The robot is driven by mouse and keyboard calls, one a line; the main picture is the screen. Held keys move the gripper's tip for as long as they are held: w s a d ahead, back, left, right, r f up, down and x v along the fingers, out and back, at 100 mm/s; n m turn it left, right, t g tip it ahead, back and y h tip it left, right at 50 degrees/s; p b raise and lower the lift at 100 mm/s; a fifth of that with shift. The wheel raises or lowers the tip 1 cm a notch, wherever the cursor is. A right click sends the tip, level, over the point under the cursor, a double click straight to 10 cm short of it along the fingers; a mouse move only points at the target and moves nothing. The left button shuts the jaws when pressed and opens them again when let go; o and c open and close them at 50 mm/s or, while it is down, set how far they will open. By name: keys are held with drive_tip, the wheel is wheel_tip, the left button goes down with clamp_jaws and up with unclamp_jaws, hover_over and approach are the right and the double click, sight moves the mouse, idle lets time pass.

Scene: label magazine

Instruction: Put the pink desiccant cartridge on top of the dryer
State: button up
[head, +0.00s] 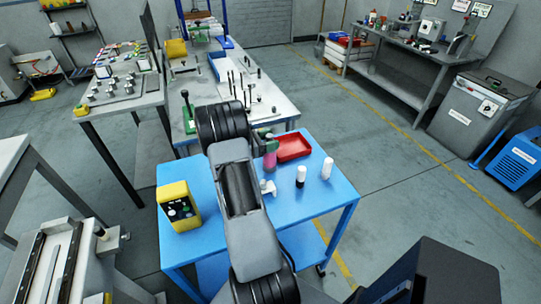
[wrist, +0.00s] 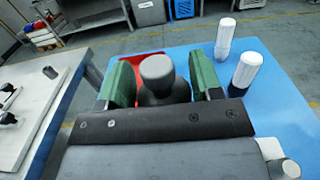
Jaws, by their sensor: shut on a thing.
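The pink desiccant cartridge (head: 270,158) stands upright at my gripper (head: 266,146), over the far edge of the blue table, left of the red tray. In the wrist view my gripper (wrist: 158,82) has its green fingers closed on both sides of a dark grey knobbed top (wrist: 157,74). No pink shows there; the lower body is hidden. At the far right of the head view stand a grey cabinet (head: 478,115) with a handle on its lid and a blue vented unit (head: 513,160). Their labels are too small to read, so I cannot tell which is the dryer.
The blue table (head: 330,205) also holds a red tray (head: 296,147), a white bottle (head: 327,169), a white-and-black bottle (head: 300,176) and a yellow device (head: 178,207). A workbench (head: 415,62) stands at the back right. The floor between table and cabinets is clear.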

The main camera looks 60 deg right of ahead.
drive_tip(key=c, duration=0.7)
